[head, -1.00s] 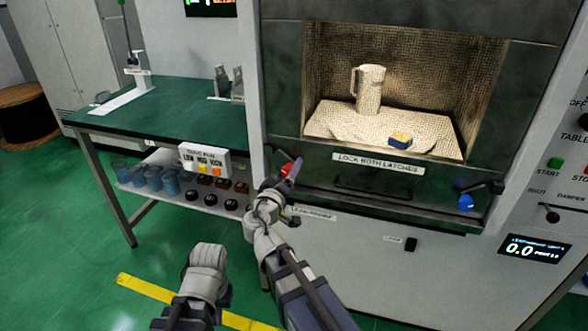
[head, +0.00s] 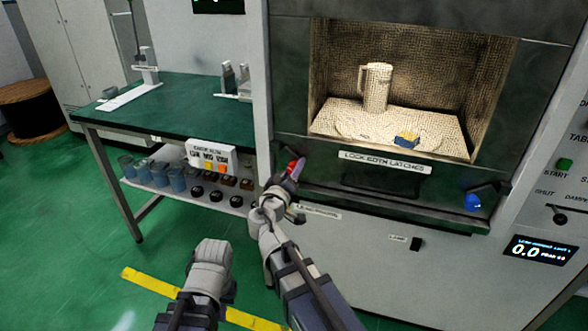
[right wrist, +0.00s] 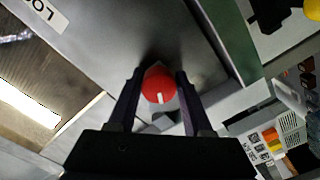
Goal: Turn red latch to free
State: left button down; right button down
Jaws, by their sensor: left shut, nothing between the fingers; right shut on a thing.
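The red latch (head: 294,169) sits at the lower left corner of the microwave door frame, under the chamber. In the right wrist view the round red latch knob (right wrist: 158,86) with a white mark lies between the two dark fingers. My right gripper (head: 287,180) is shut on this knob; in the right wrist view its fingers (right wrist: 158,98) are on either side of it. My left gripper (head: 213,252) hangs low in front of the yellow floor stripe, away from the latch, shut and empty; its fingertips are not clearly seen.
A blue latch (head: 473,201) is at the lower right of the door frame. A sign (head: 385,162) reads "LOCK BOTH LATCHES". A jug (head: 376,88) and a small blue-yellow block (head: 406,139) stand in the chamber. A green bench (head: 170,112) is at the left.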

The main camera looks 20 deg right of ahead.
jog(key=shift+n, duration=0.9)
jog(key=n, duration=0.2)
jog(key=shift+n, duration=0.4)
jog(key=n, duration=0.4)
jog(key=shift+a+n, duration=0.1)
jog(key=shift+n, duration=4.5)
